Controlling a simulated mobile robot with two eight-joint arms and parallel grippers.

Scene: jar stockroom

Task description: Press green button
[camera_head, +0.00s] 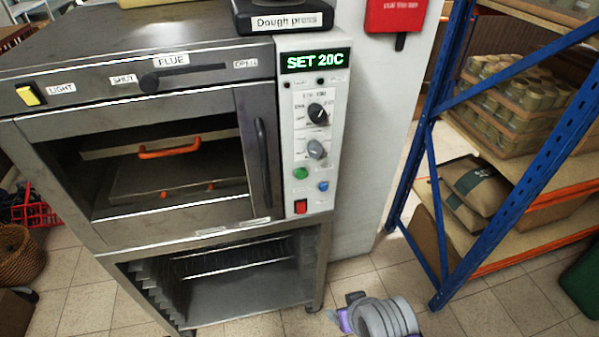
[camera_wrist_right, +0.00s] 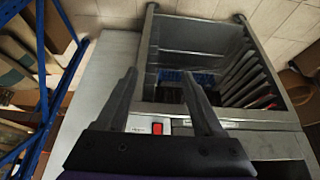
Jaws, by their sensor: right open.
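The green button (camera_head: 300,173) is a small round button on the white control panel (camera_head: 327,120) at the oven's right side. The red switch shows between the finger bases there; the green button is not visible in that view. Part of my right arm shows low in the head view. My left gripper is not in view.
The steel oven (camera_head: 145,50) has a glass-like door with a dark vertical handle (camera_head: 264,165) just left of the panel. An open rack (camera_head: 240,275) is below. A blue-framed shelf (camera_head: 421,165) with jars stands at right.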

